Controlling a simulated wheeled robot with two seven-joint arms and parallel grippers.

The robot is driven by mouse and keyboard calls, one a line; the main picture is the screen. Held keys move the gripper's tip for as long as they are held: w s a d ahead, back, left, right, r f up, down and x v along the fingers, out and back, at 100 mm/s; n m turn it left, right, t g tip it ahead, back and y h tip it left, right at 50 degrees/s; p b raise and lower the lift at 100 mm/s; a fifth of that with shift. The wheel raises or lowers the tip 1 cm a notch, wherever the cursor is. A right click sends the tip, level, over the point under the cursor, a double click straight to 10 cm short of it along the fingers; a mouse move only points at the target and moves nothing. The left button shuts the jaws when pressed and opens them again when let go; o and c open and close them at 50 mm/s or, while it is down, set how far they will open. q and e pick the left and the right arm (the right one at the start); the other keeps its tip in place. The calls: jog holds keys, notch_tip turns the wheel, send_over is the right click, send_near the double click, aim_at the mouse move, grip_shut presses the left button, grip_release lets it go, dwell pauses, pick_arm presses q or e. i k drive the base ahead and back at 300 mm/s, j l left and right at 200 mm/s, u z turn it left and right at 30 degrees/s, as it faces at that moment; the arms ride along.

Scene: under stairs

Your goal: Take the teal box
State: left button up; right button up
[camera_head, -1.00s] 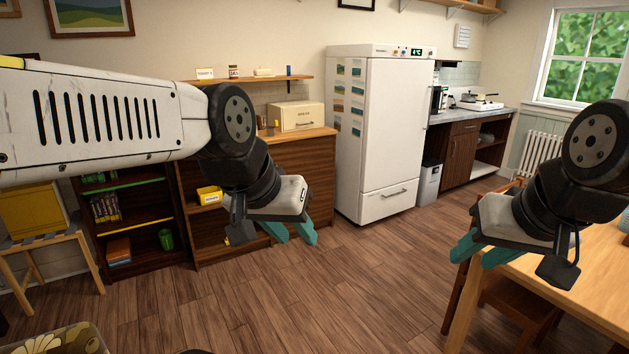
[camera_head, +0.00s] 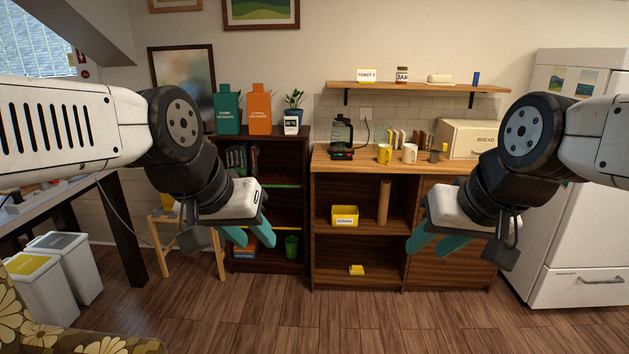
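A teal box (camera_head: 228,113) with white lettering and a raised top tab stands upright on top of the dark bookcase, left of an orange box (camera_head: 260,113) of similar shape. My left gripper (camera_head: 250,236) is in front of the bookcase and lower than the teal box in the picture, well short of it. Its teal fingers are apart with nothing between them. My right gripper (camera_head: 433,242) is in front of the wooden cabinet, with its teal fingers also apart and empty.
The dark bookcase (camera_head: 262,149) also holds a potted plant (camera_head: 293,103). To its right stand the wooden cabinet (camera_head: 385,271) and white fridge (camera_head: 570,268). White bins (camera_head: 75,258) and a patterned seat (camera_head: 75,343) are at left. The floor (camera_head: 330,320) ahead is clear.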

aim_at(226, 101)
jog(key=i+u, duration=0.2)
jog(key=i, duration=1.65)
jog(key=i+j+z, duration=0.15)
jog(key=i+j, duration=0.85)
jog(key=j, duration=0.95)
jog(key=i+j, duration=0.15)
jog(key=j, duration=0.4)
